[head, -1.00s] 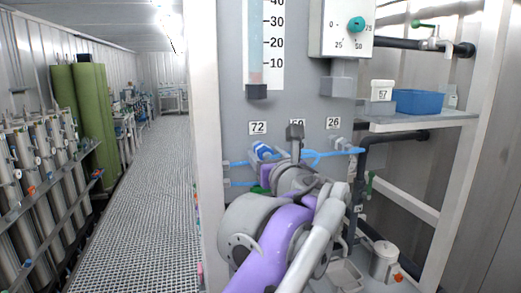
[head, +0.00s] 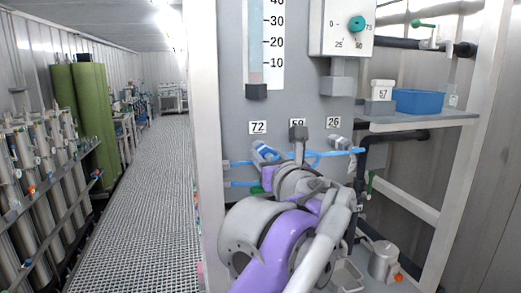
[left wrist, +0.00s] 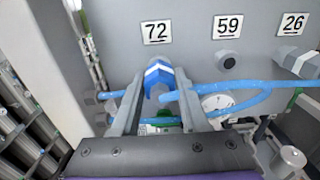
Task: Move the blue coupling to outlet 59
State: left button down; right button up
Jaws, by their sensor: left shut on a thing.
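The blue coupling (left wrist: 159,76), with a white band, sits under the label 72 and in front of the panel; it also shows in the head view (head: 265,152). My left gripper (left wrist: 158,88) is shut on it, one finger on each side. Whether the coupling still touches outlet 72 is hidden. A blue hose (left wrist: 240,100) runs to the right below the outlets. Outlet 59 (left wrist: 228,62) is a bare dark stub under its label (left wrist: 227,27), to the right of the coupling. In the head view my gripper and wrist partly cover that area. My right gripper is not in view.
A grey fitting (left wrist: 297,62) sits at outlet 26. A shelf (head: 420,121) with a blue bin (head: 417,101) juts out at the right. A metal jug (head: 383,262) stands low at the right. The walkway (head: 145,200) at left is clear.

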pick_arm(q)
jog(key=shift+v, duration=2.4)
jog(key=shift+a, duration=0.15)
